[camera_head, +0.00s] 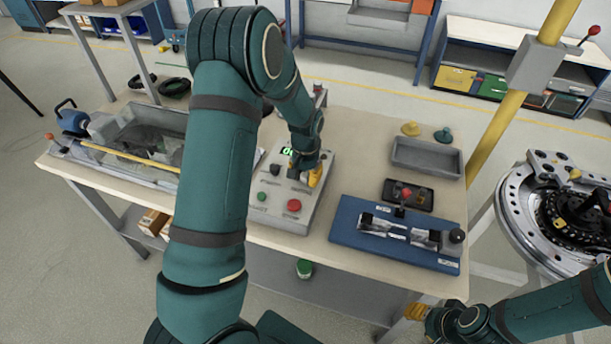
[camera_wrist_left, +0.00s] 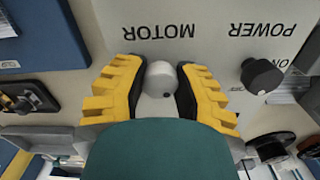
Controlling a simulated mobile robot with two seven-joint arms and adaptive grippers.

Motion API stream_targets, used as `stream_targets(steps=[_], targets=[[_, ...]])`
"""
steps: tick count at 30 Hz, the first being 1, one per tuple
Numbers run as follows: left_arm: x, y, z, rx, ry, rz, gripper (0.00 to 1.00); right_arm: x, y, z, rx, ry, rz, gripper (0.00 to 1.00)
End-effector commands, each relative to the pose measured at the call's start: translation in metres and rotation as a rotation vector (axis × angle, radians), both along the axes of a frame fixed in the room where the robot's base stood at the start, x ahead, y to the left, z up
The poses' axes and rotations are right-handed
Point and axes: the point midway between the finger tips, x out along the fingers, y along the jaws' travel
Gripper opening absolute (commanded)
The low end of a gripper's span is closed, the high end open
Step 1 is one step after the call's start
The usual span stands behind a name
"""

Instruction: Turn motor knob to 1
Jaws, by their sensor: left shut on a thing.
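The grey control box (camera_head: 282,218) stands on the workbench. In the left wrist view its panel (camera_wrist_left: 210,15) shows the labels MOTOR and POWER upside down. The motor knob (camera_wrist_left: 160,78) is light grey with a small dark mark on its near side. My left gripper (camera_wrist_left: 160,90) has its yellow fingers on both sides of this knob, shut on it. In the head view my left gripper (camera_head: 306,174) is over the box and hides most of the knob. The dark power knob (camera_head: 275,169) is beside it, also in the wrist view (camera_wrist_left: 262,76). My right gripper (camera_head: 418,312) shows only partly.
The box has a green-lit display (camera_head: 288,151), a red button (camera_head: 294,206) and a green button (camera_head: 262,197). A blue fixture (camera_head: 350,235) and a grey tray (camera_head: 427,170) are to the right. A yellow post (camera_head: 499,125) stands beyond the bench.

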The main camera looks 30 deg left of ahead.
Motion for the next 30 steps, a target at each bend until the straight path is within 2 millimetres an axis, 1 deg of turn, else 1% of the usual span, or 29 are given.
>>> stream_targets(steps=[6, 12, 29, 30], targets=[[-0.0003, -0.0003, -0.0003, 0.0, 0.001, 0.127, 0.0, 0.0006, -0.0002, 0.0011, 0.0, -0.001, -0.001, 0.47], [-0.0002, -0.0003, -0.0004, 0.0, 0.001, 0.195, 0.0, 0.0008, -0.0001, 0.0016, 0.0, -0.002, -0.002, 0.47], [-0.0004, -0.0002, -0.0007, 0.0, 0.001, 0.225, 0.0, 0.0009, -0.0001, 0.0017, 0.0, -0.002, -0.002, 0.47], [-0.0004, -0.0002, -0.0007, 0.0, 0.001, 0.225, 0.38, 0.0009, -0.0001, 0.0017, 0.0, -0.002, -0.002, 0.47]])
